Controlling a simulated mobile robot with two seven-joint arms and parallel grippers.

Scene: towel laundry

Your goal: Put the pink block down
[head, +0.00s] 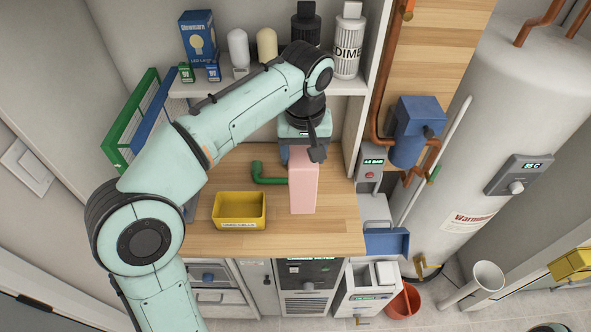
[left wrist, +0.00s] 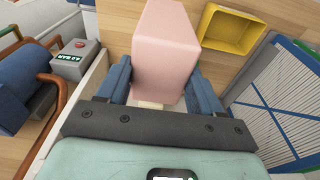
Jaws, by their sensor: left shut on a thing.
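The pink block (head: 303,190) is a tall box over the wooden counter (head: 340,228). My left gripper (head: 300,152) is above it and shut on its upper end, with the arm reaching in from the left. In the left wrist view the pink block (left wrist: 166,50) sits between the two blue fingers of the left gripper (left wrist: 155,85). Whether the block's lower end touches the counter cannot be told. My right gripper is in neither view.
A yellow bin (head: 239,211) stands left of the block. A green bent pipe (head: 262,174) lies close by its left side. A shelf (head: 345,86) with bottles and boxes is behind. The counter's front right is bare. Copper pipes and a blue device (head: 417,118) stand at right.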

